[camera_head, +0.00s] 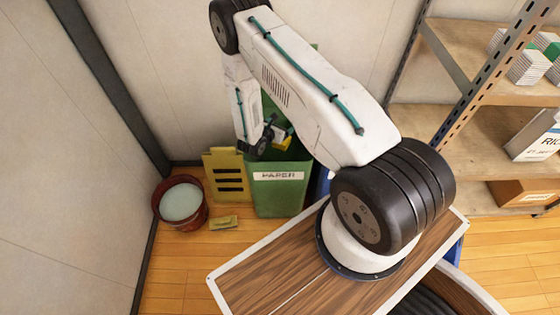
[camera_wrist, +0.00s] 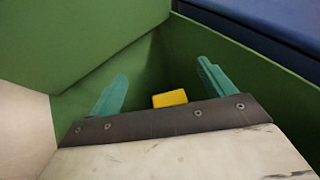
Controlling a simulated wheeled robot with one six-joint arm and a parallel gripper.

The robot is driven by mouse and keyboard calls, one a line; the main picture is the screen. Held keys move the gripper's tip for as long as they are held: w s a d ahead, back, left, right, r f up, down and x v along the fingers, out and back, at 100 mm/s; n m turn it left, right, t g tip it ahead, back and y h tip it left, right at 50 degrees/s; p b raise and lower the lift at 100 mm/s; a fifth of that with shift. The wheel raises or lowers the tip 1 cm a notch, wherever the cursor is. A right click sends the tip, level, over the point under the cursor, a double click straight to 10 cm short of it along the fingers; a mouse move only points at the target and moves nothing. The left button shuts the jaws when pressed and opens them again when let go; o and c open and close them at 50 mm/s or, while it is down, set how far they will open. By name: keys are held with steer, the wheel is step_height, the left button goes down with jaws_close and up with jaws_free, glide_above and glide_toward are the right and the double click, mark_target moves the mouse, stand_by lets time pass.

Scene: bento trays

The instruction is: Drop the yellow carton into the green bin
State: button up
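The green bin (camera_head: 278,195) stands on the floor beyond the wooden deck and carries a PAPER label. My gripper (camera_head: 264,141) points down at the bin's opening in the head view. In the wrist view, my gripper (camera_wrist: 162,70) has its two teal fingers wide apart, with the bin's green inner walls (camera_wrist: 235,60) around them. The yellow carton (camera_wrist: 170,98) shows small beyond the gripper's edge, inside the bin and apart from both fingers. Its lower part is hidden. A yellow and white patch also shows beside the gripper in the head view (camera_head: 284,142).
A red bucket (camera_head: 180,203), a yellow slotted board (camera_head: 226,174) and a yellow sponge-like block (camera_head: 223,222) are left of the bin. A blue bin (camera_wrist: 275,25) adjoins it. Shelves (camera_head: 495,150) with boxes stand at right.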

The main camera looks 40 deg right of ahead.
steer(key=shift+a, duration=0.1)
steer(key=v, duration=0.7)
steer(key=shift+a, duration=0.25)
steer(key=shift+s+r, duration=0.1)
steer(key=s+r+m+g+y, duration=0.1)
steer(key=s+r+m+g, duration=0.55)
steer(key=r, duration=0.55)
steer(key=s+r+m+g, duration=0.5)
steer(key=s+r+m, duration=0.25)
steer(key=r, duration=0.35)
steer(key=s+a+r+m+t+y, duration=0.3)
steer(key=s+r, duration=0.6)
steer(key=r, duration=0.4)
steer(key=s+a+r+m+t+y, duration=0.4)
steer(key=s+a+r+y, duration=0.4)
steer(key=r, duration=0.5)
steer(key=shift+s+a+m, duration=0.45)
steer(key=shift+a+m, duration=0.05)
steer(key=shift+m, duration=0.4)
